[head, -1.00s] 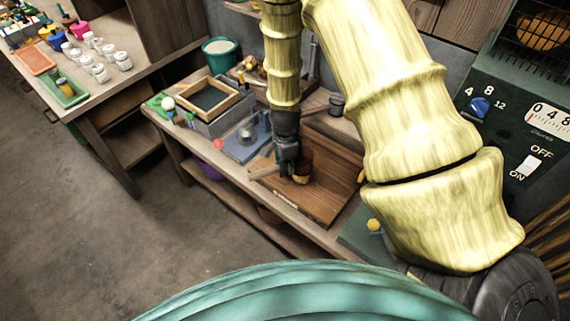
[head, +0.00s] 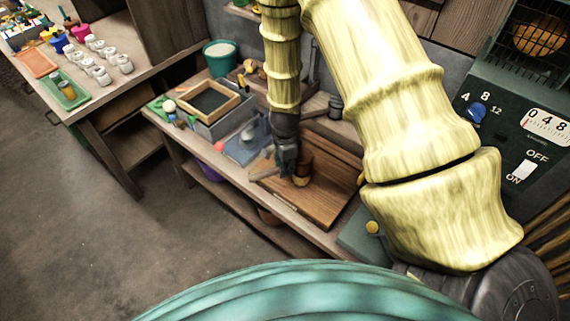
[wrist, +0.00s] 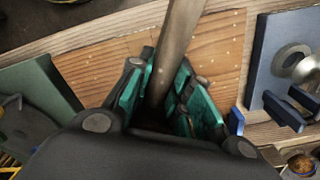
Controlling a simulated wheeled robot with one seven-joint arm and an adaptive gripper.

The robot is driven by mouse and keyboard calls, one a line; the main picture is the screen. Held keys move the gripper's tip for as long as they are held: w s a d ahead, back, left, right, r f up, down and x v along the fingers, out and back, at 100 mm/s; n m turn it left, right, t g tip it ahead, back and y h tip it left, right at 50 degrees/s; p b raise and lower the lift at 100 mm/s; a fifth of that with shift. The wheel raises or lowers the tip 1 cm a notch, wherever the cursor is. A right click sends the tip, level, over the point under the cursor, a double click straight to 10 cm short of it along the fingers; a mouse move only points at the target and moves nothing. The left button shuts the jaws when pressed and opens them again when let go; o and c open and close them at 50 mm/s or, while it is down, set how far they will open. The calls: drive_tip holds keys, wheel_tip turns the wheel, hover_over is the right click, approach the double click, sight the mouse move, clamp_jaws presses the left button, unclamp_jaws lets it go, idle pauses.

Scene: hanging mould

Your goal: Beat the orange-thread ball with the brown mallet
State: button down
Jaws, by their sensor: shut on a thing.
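My gripper (head: 287,160) is low over the wooden board (head: 325,203) on the bench. In the wrist view its green-padded fingers (wrist: 160,100) are shut on a brown-grey rod, the mallet's handle (wrist: 178,40). In the head view the handle's end (head: 263,173) sticks out to the left of the gripper. A brown block that looks like the mallet's head (head: 304,166) is just right of the fingers. A small orange-tan patch (head: 301,182) shows under it; I cannot tell if this is the orange-thread ball. Contact between them is not clear.
A blue-grey device (head: 245,145) stands left of the board, with a framed box (head: 210,103) beyond it. A teal bucket (head: 221,57) is at the back. A green machine with dials (head: 500,125) is at the right. Open floor (head: 90,230) lies left of the bench.

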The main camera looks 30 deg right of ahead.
drive_tip(key=shift+f, duration=0.8)
wheel_tip(320, 180, up, 5)
drive_tip(key=p, duration=0.3)
drive_tip(key=shift+f, duration=0.25)
drive_tip(key=shift+f+b, duration=1.3)
drive_tip(key=shift+f, duration=1.1)
drive_tip(key=shift+r+p, duration=1.8)
drive_tip(key=shift+r, duration=0.55)
wheel_tip(320, 180, up, 5)
drive_tip(key=p, duration=0.3)
drive_tip(key=shift+p, duration=0.4)
